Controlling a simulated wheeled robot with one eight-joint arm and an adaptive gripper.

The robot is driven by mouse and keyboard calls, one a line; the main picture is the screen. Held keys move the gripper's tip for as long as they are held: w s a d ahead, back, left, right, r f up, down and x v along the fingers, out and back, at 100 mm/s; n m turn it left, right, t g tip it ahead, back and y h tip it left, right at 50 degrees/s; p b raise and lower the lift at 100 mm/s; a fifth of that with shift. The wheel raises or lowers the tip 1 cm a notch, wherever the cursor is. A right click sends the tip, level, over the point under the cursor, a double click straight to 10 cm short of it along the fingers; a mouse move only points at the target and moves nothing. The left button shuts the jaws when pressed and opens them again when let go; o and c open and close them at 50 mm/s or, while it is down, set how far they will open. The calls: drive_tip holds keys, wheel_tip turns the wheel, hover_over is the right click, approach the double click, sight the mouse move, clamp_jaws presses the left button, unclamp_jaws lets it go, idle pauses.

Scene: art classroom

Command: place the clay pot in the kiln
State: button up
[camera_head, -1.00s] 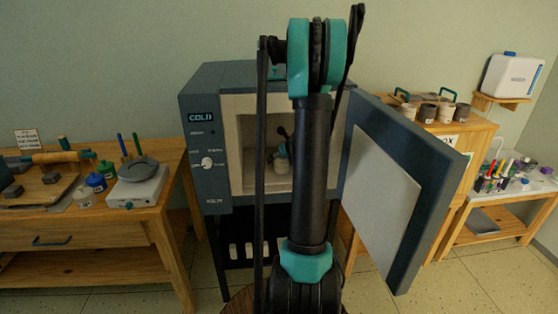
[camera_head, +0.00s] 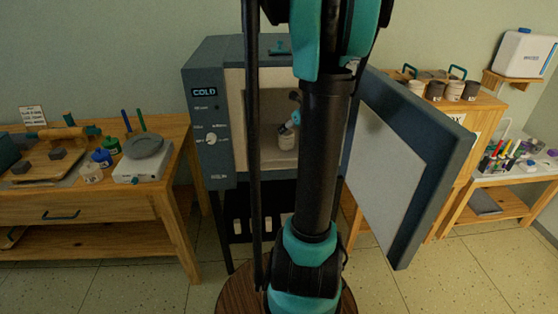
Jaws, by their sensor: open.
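The kiln (camera_head: 207,125) stands in the middle against the wall, with a "COLD" display on its front. Its door (camera_head: 415,150) hangs wide open to the right. A small pale clay pot (camera_head: 286,141) stands upright inside the chamber, on its floor. My gripper (camera_head: 292,121) shows only in part, just above and to the right of the pot. It is open; I cannot tell whether it touches the pot. My arm's dark upright link hides the right part of the chamber and much of the gripper's reach.
A wooden workbench (camera_head: 95,207) at the left holds a grey wheel on a white base (camera_head: 143,155), jars and tools. At the right, a wooden cabinet (camera_head: 470,130) carries several cups, beside a white-topped table (camera_head: 510,165). A round brown top (camera_head: 232,296) is close in front.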

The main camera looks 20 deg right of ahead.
drive_tip(key=s+a+f+n+g, duration=0.2)
drive_tip(key=s+a+n, duration=0.4)
drive_tip(key=a+n, duration=0.25)
drive_tip(key=s+a+f+n+g, duration=0.1)
drive_tip(key=s+a+f+n, duration=0.2)
drive_tip(key=s+a+n, duration=0.55)
drive_tip(key=s+a+f+n, duration=0.1)
drive_tip(key=s+f+n, duration=0.1)
drive_tip(key=s+n, duration=0.3)
drive_tip(key=s+a+f+n+g+h, duration=0.1)
drive_tip(key=s+a+f+n, duration=0.1)
drive_tip(key=s+n, duration=0.4)
drive_tip(key=f+n, duration=0.1)
drive_tip(key=n, duration=0.4)
drive_tip(key=shift+a+n+g, duration=0.2)
drive_tip(key=shift+n+g, duration=0.1)
drive_tip(key=shift+s+r, duration=0.1)
drive_tip(key=shift+c, duration=0.4)
